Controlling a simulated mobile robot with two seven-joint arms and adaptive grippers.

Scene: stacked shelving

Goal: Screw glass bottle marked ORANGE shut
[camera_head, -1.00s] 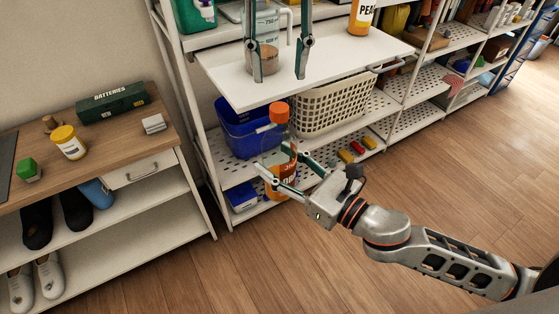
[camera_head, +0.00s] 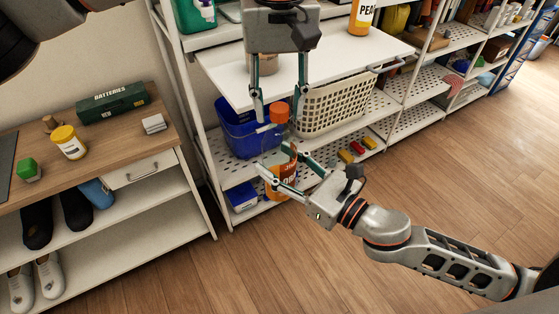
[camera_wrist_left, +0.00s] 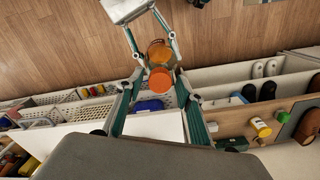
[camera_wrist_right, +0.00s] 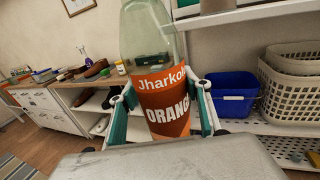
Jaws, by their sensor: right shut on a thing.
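The glass bottle marked ORANGE (camera_wrist_right: 166,98) stands upright, with clear glass above an orange and brown label. My right gripper (camera_head: 279,180) is shut around its label and holds it in front of the shelving. An orange cap (camera_head: 279,112) sits at the bottle's top; it also shows in the left wrist view (camera_wrist_left: 161,80). I cannot tell how tightly it sits. My left gripper (camera_head: 278,119) points down from above, open, with one finger on each side of the cap and gaps between. The bottle's neck is partly hidden in the head view.
A white pull-out shelf (camera_head: 225,78) is close behind my left gripper. Below it are a blue bin (camera_head: 236,138) and a cream basket (camera_head: 335,105). A wooden sideboard (camera_head: 105,145) stands at left. The floor at front is clear.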

